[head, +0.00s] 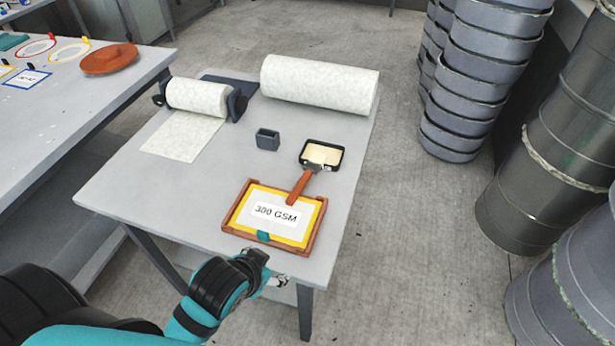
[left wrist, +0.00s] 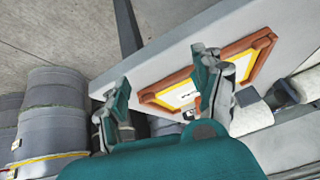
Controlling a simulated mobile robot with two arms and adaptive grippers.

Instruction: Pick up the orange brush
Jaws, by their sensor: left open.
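The orange brush (head: 300,187) lies on the grey table (head: 225,165). Its orange handle points toward the near side and overlaps the far edge of the orange-brown frame (head: 318,225). Its head end meets a small black tray (head: 342,156) with cream-coloured contents; I cannot tell how the bristles sit in it. My left gripper (head: 268,270) is at the table's near edge, on the near side of the frame and apart from the brush. In the left wrist view its two fingers (left wrist: 164,100) are spread, with nothing held between them. I cannot make out the brush clearly there. My right gripper is out of view.
The frame holds a yellow-bordered "300 GSM" card. A white roll on a dispenser (head: 196,97) and a large white roll (head: 318,86) lie farther back. Grey drums (head: 565,140) stand at right. The table's left middle is bare.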

